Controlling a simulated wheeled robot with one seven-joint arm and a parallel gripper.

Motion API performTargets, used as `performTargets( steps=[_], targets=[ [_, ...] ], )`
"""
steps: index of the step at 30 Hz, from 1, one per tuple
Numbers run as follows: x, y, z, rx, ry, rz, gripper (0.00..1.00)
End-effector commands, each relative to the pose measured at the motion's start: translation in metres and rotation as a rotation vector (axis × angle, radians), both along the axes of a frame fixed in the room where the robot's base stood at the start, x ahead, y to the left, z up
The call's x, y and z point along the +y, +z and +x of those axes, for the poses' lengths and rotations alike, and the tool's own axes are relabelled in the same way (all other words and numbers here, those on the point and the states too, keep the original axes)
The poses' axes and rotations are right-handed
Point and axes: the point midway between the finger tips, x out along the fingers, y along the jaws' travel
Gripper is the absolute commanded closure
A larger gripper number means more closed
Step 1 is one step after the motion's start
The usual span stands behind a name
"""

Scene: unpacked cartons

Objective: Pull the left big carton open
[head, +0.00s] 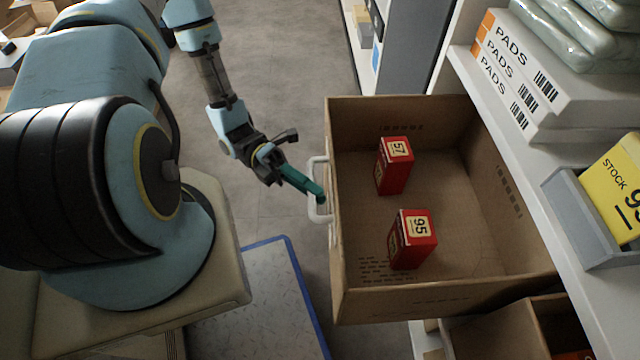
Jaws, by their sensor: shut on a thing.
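The big carton (455,287) is an open-topped brown box, sticking out from the shelving at the right. A white handle (316,190) is fixed on its left-hand face. My gripper (318,197), with green fingers, reaches the handle from the left and is shut on it. The finger ends partly hide the handle's middle. Inside the carton stand two red boxes, one marked 57 (394,166) and one marked 95 (412,240).
A lower carton (520,330) shows below at the bottom right. The shelf above holds white PADS boxes (510,75) and a yellow STOCK box (618,185) in a grey bin. A blue-edged mat (255,310) lies on the floor. Grey floor (290,70) is clear beyond my arm.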

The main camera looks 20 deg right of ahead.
Motion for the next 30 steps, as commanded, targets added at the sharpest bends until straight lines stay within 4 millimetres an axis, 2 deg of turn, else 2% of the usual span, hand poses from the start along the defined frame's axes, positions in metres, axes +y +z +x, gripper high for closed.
performTargets(
  steps=[7, 8, 16, 25, 30],
  targets=[
    [0.0, -0.001, 0.001, -0.003, 0.001, 0.001, 1.0],
    [0.0, -0.001, 0.001, -0.003, 0.001, 0.001, 0.81],
    [0.0, 0.0, 0.0, -0.002, 0.001, 0.0, 0.53],
    [0.001, -0.001, 0.003, -0.001, 0.001, 0.0, 0.53],
    [0.011, -0.005, 0.024, -0.004, 0.003, 0.001, 0.53]
  ],
)
